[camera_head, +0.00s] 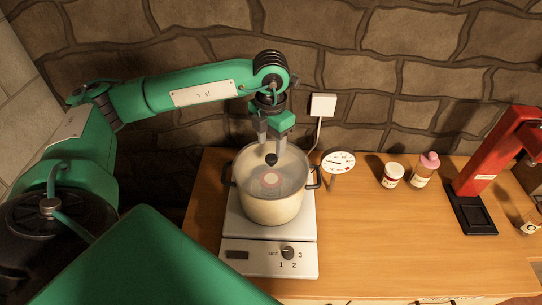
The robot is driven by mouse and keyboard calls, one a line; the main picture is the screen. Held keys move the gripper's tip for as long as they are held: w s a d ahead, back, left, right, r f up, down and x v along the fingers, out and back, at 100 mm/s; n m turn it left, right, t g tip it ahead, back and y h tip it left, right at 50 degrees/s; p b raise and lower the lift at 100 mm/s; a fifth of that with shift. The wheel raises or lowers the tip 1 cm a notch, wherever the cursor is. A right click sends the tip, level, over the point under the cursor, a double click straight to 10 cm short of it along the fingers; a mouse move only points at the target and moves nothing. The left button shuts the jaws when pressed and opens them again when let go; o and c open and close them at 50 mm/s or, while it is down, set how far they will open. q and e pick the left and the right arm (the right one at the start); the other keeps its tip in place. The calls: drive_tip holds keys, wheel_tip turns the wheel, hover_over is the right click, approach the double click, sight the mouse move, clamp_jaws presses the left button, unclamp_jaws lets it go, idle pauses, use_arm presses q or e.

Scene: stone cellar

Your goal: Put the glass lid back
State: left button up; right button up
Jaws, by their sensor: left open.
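A cream pot (272,211) with two dark side handles stands on a white hot plate (307,225). The clear glass lid (290,170) appears to lie over the pot's mouth, with its dark round knob (271,159) upward; whether its rim sits evenly all round is hard to tell. Through the glass a pale disc with a reddish centre shows. My left gripper (273,144) is open, pointing down just above the knob. It looks empty, with the knob slightly below the fingertips. My right gripper is not in view.
A round white dial on a stem (338,163) stands right of the pot. A white jar (392,175), a pink-capped bottle (425,170) and a red stand (497,150) are further right. The wooden counter (390,240) is clear in front. A stone wall is behind.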

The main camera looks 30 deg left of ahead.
sight(272, 157)
use_arm(q)
wheel_tip(272, 157, up, 7)
drive_tip(key=b, duration=0.2)
drive_tip(key=shift+r, duration=0.15)
idle(0.4)
